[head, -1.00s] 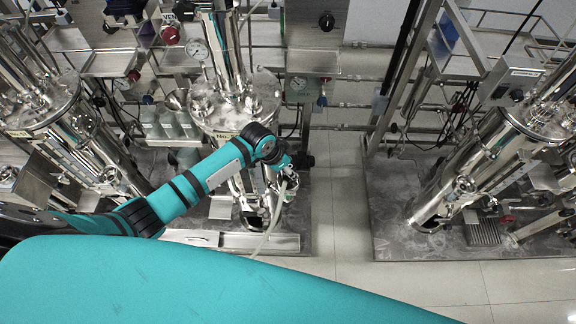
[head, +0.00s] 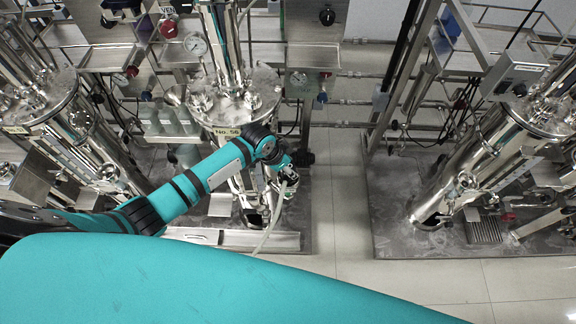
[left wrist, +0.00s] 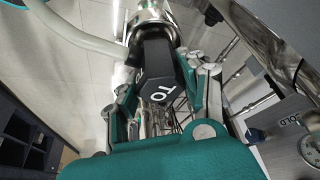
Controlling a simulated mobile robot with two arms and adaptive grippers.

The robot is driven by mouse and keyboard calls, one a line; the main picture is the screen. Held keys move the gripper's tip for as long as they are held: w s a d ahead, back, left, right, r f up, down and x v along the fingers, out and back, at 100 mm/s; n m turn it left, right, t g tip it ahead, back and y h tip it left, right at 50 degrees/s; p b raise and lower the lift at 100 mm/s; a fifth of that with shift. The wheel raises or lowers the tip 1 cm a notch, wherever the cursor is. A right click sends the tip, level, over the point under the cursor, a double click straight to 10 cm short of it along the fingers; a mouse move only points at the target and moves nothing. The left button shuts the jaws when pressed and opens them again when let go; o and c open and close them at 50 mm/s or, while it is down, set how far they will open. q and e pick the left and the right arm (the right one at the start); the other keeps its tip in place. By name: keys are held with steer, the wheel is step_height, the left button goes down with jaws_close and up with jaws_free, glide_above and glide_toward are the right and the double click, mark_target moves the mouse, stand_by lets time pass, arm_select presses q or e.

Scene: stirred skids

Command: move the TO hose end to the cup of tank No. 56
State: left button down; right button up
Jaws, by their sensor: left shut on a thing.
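My left gripper (head: 287,170) is in front of the lower body of the steel tank No. 56 (head: 235,108), whose number plate (head: 227,133) shows above my forearm. In the left wrist view the gripper (left wrist: 160,75) is shut on the black block of the TO hose end (left wrist: 155,70), with white letters "TO" facing the camera. A pale hose (left wrist: 85,38) runs from it to the upper left; in the head view the hose (head: 268,228) hangs down. I cannot pick out the cup of tank No. 56 for sure. My right gripper is out of view.
Other steel tanks stand at the left (head: 45,110) and right (head: 475,150). A pressure gauge (head: 196,45) and pipes surround tank No. 56. Clear tiled floor (head: 340,215) lies between the skids. A COLD plate (left wrist: 290,115) is at the right in the wrist view.

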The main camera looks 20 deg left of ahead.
arm_select(q)
steer(key=shift+f, duration=0.3)
steer(key=c, duration=0.6)
jaws_free()
steer(key=shift+c, duration=0.2)
steer(key=p+v, duration=1.3)
steer(key=v, duration=1.2)
steer(key=shift+w+d, duration=0.25)
steer(key=shift+w, duration=0.15)
steer(key=shift+r, duration=0.1)
